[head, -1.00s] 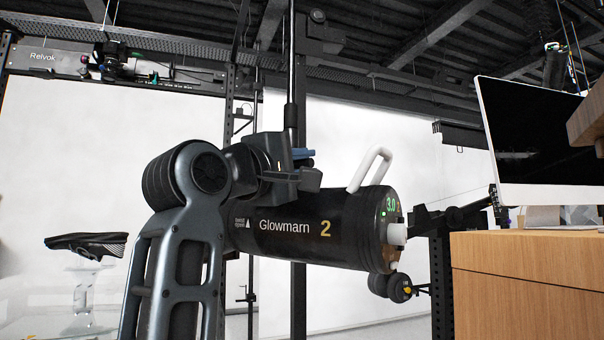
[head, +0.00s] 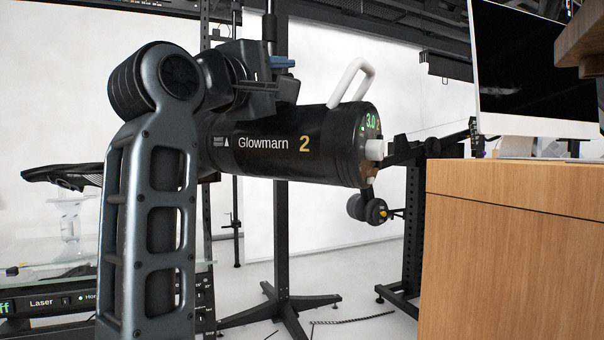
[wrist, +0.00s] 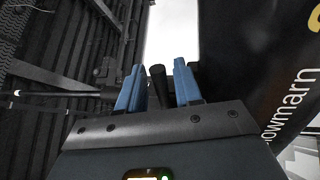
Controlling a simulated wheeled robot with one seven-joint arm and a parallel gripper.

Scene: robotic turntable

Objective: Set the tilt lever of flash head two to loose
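Flash head two (head: 275,165) is a black cylinder marked "Glowmarn 2", with a white handle on top and a green "3.0" on its end. It hangs on a dark upright stand. In the wrist view its black side (wrist: 245,65) fills the right. My gripper (head: 283,63) is above the flash head by the stand, with its blue fingers partly in sight. In the wrist view my gripper (wrist: 158,67) is open, and a dark round-ended lever (wrist: 158,85) stands between the fingers with narrow gaps beside it. The lever is hidden in the head view.
A wooden cabinet (head: 510,260) with a monitor (head: 535,75) stands at the right. The stand's dark legs (head: 285,308) spread on the pale floor.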

